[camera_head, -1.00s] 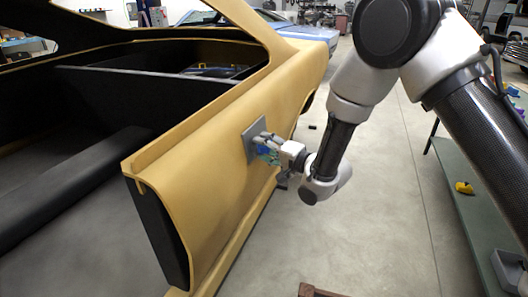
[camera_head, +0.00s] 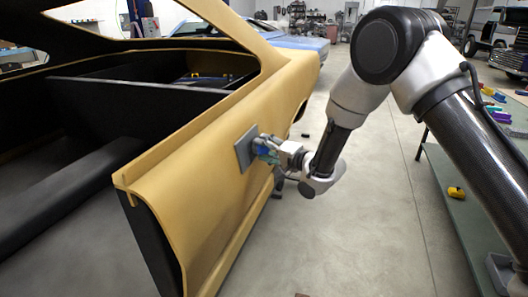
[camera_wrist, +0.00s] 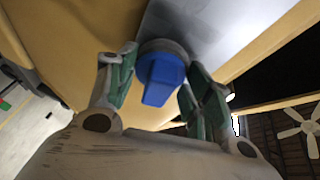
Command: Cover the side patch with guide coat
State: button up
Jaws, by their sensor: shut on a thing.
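The side patch is a grey square (camera_head: 246,148) on the flank of the yellow-tan car shell (camera_head: 196,168). In the wrist view the patch (camera_wrist: 225,22) is smooth grey, beyond my fingers. My gripper (camera_head: 264,149) is at its right edge in the head view. Its green fingers are shut on a blue knob-like applicator (camera_wrist: 160,80) with a grey round collar. The collar is close to the patch; I cannot tell whether it touches. My gripper and the applicator hide part of the patch. How much guide coat lies on it is unclear.
A green-topped bench (camera_head: 462,215) stands at the right, with a yellow item (camera_head: 456,192) and several coloured items on it. Bare concrete floor (camera_head: 360,230) lies between bench and car. A blue car (camera_head: 290,42) is parked behind the shell.

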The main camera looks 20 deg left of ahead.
jog(key=shift+w, duration=2.5)
jog(key=shift+s+a, duration=0.2)
jog(key=shift+s, duration=2.6)
jog(key=shift+s+a, duration=0.15)
jog(key=shift+s, duration=2.7)
jog(key=shift+s+a, duration=0.2)
jog(key=shift+s, duration=2.6)
jog(key=shift+a+r, duration=0.15)
jog(key=shift+r, duration=1.35)
jog(key=w+d, duration=0.1)
jog(key=w, duration=1.5)
jog(key=shift+w, duration=0.35)
